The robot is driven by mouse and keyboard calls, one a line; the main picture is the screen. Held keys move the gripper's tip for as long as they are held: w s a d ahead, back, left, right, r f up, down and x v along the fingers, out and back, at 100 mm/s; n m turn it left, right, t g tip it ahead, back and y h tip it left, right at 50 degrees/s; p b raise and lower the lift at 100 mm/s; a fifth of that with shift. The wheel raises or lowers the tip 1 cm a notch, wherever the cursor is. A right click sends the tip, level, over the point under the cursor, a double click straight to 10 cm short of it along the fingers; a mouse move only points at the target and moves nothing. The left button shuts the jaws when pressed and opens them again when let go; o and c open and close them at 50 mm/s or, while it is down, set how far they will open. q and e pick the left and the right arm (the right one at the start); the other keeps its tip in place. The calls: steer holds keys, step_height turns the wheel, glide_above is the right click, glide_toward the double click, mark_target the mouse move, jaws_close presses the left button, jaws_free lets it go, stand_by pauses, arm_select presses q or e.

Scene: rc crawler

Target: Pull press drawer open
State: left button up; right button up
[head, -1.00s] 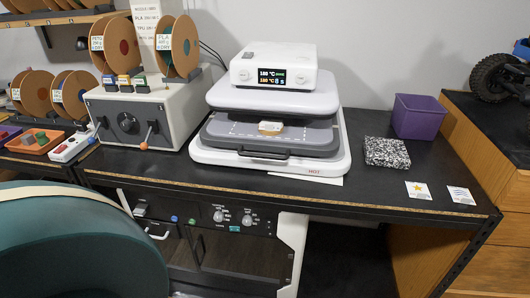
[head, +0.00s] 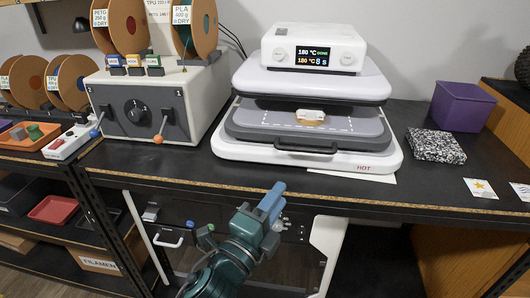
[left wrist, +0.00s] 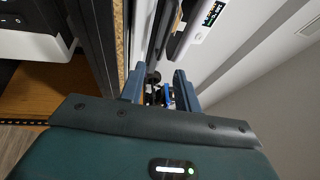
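The white heat press (head: 315,45) stands on the black bench, with a lit display on its top. Its grey drawer (head: 245,122) sits below the raised upper plate, with a dark bar handle (head: 305,150) at the front. A small white and tan item (head: 310,118) lies on the drawer's pad. My left gripper (head: 273,198) is in front of the bench edge, below and left of the handle and apart from it. In the left wrist view its two fingers (left wrist: 160,88) are spread, with nothing visibly held. My right gripper is not in view.
A "HOT" label marks the press base. The spool dryer box (head: 150,105) stands left of the press. A speckled block (head: 435,145), a purple bin (head: 460,105) and cards (head: 480,188) are to the right. The bench's front edge (head: 200,183) lies between gripper and press.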

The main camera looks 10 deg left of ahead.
arm_select(q)
steer(key=shift+m, duration=0.3)
steer(key=x, duration=0.9)
steer(key=p+x, duration=0.1)
steer(key=x, duration=0.3)
steer(key=shift+w+r, duration=0.15)
steer(key=shift+r, duration=0.25)
steer(key=shift+a, duration=0.1)
jaws_close()
